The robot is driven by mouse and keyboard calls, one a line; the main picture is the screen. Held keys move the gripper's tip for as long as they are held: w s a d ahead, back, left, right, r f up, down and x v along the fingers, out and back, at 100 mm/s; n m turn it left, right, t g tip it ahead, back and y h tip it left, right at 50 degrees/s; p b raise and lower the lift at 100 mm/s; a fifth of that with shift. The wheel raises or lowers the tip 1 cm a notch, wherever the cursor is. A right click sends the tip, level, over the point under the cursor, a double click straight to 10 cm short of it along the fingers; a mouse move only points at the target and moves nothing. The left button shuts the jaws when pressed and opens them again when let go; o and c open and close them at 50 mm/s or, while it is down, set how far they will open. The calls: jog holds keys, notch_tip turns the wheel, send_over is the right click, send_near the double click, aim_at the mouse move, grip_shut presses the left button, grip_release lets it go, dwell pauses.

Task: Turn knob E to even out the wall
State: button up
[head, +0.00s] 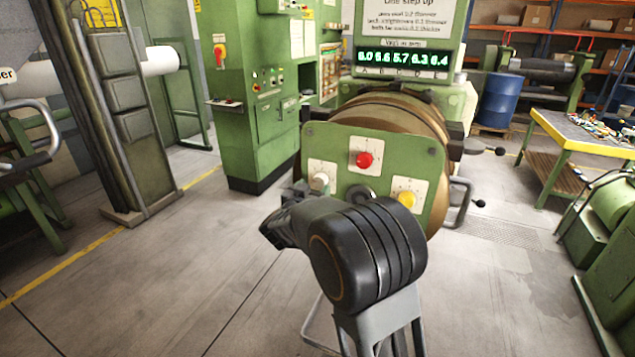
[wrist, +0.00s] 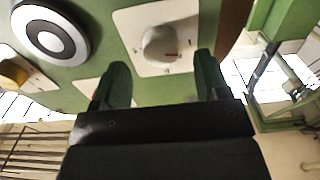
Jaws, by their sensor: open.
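The green extruder face (head: 340,142) carries a red knob (head: 364,160) at the top, a white knob (head: 320,182) at the left and a yellow knob (head: 407,198) at the right, each on a pale plate. I cannot read which is E. In the wrist view, a white knob (wrist: 160,44) with a red mark lies just beyond the fingertips, about midway between them. My gripper (wrist: 162,72) is open and holds nothing. Its fingers are mostly hidden by my arm in the head view. The display (head: 402,63) reads about 6.0, 6.6, 5.7, 6.3, 6.4.
A round grey-and-white ring (wrist: 48,42) and a yellow knob (wrist: 12,76) lie left of the fingers. A side handle (head: 461,203) sticks out right of the extruder. A green cabinet (head: 245,100) stands behind left. A yellow-edged table (head: 568,147) stands at the right. Floor at left is clear.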

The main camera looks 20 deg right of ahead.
aim_at(318, 183)
jog(key=shift+x, duration=1.55)
jog(key=c, duration=0.9)
jog(key=m+b, duration=0.3)
jog(key=b, duration=0.1)
jog(key=shift+f, duration=0.2)
jog(key=shift+r+m+b, duration=0.15)
jog(key=shift+m+b, duration=0.75)
jog(key=shift+m, duration=0.25)
jog(key=shift+r+m+b, duration=0.1)
jog(key=shift+m+b, duration=0.8)
jog(key=shift+m, duration=0.25)
